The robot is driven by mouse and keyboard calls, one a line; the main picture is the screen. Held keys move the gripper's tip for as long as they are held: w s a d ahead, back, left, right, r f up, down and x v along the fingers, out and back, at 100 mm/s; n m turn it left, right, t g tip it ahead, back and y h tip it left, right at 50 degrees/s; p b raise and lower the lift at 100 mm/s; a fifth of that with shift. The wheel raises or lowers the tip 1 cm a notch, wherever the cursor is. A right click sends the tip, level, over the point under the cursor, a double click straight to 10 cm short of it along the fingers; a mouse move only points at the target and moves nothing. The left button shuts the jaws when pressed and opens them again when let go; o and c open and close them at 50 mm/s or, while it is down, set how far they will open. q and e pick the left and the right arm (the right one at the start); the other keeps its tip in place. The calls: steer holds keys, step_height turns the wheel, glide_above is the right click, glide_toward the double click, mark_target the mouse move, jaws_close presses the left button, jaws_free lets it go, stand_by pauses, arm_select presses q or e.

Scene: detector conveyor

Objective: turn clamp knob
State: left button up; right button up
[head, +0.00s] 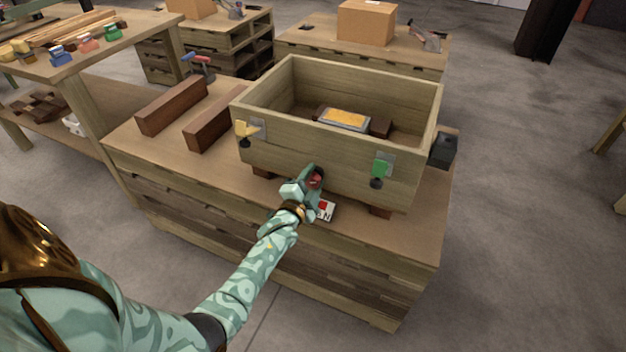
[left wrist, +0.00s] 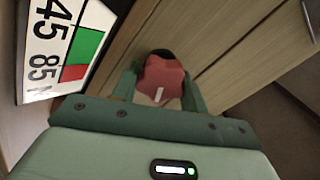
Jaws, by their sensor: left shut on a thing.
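A red, lobed clamp knob (head: 315,180) sits low at the front of an open wooden crate (head: 330,152). My left gripper (head: 309,178) reaches it from the front, with its fingers on both sides of the knob. In the left wrist view the red knob (left wrist: 161,80) lies between the two green fingers (left wrist: 160,92), and a pale mark shows on its face. The gripper is shut on the knob. A white sign with numbers and green and red fields (head: 324,210) stands beside the gripper; it also shows large in the left wrist view (left wrist: 60,45). My right gripper is not in view.
The crate's front carries a yellow latch (head: 247,130) and a green latch (head: 381,168). Inside lies a tray with yellow contents (head: 344,119). Two brown blocks (head: 172,105) lie on the table left of the crate. A dark box (head: 444,148) is at its right.

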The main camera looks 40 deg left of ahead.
arm_select(q)
steer(key=shift+f+m, duration=0.15)
steer(key=shift+m, duration=0.45)
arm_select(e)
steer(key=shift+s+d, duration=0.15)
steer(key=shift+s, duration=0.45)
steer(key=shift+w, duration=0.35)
arm_select(q)
steer(key=o, duration=1)
